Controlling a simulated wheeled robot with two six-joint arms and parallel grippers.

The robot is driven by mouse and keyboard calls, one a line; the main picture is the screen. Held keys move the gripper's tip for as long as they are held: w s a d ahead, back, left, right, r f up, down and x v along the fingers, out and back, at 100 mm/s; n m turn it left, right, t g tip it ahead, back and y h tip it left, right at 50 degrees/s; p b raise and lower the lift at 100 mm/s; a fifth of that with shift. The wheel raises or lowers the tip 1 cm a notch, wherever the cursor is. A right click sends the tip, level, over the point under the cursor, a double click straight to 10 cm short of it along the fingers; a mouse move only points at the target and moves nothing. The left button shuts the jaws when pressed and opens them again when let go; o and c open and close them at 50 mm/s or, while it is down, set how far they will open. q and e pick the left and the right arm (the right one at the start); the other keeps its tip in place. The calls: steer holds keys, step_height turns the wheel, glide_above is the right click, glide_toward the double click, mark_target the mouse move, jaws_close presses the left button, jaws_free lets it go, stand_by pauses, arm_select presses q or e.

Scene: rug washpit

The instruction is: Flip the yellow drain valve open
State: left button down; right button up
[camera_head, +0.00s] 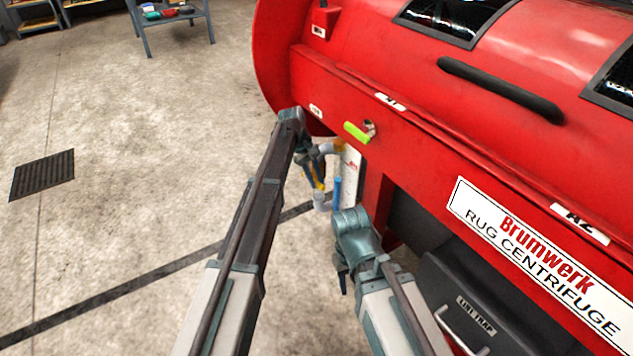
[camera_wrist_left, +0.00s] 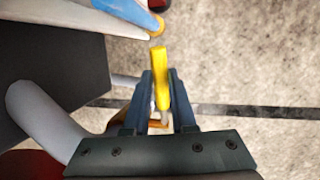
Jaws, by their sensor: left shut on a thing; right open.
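The yellow drain valve's lever (camera_wrist_left: 160,72) stands between the two fingers of my left gripper (camera_wrist_left: 160,98) in the left wrist view, and the fingers are shut on it. In the head view my left gripper (camera_head: 316,176) is beside the grey pipework under the red machine, with a bit of the yellow lever (camera_head: 319,184) showing. The gripper hides most of the valve there. My right gripper (camera_head: 343,281) is lower, apart from the valve, pointing down beside the machine's dark lower part. It is open; its fingers show small.
The red rug centrifuge (camera_head: 450,110) fills the right. A yellow-green lever (camera_head: 357,132) juts from its side above my left gripper. A blue handle (camera_head: 337,188) and a grey pipe (camera_head: 326,203) are close by. A floor grate (camera_head: 42,174) lies left; the floor between is clear.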

arm_select(q)
steer(key=shift+w+a+r+g+h, duration=0.2)
steer(key=shift+w+r+g+h, duration=0.2)
steer(key=shift+w+r+g, duration=0.1)
steer(key=shift+w+a+r+n+g+h+b, duration=0.15)
steer(key=shift+w+a+r+g+h+b, duration=0.1)
steer(key=shift+r+g+h, duration=0.2)
steer(key=shift+w+a+r+n+g+h+b, duration=0.1)
steer(key=shift+w+a+r+n+g+h, duration=0.1)
steer(key=shift+r+g+h, duration=0.25)
steer(key=shift+f, duration=0.1)
steer(key=c, duration=0.7)
jaws_free()
steer(key=shift+c, duration=0.2)
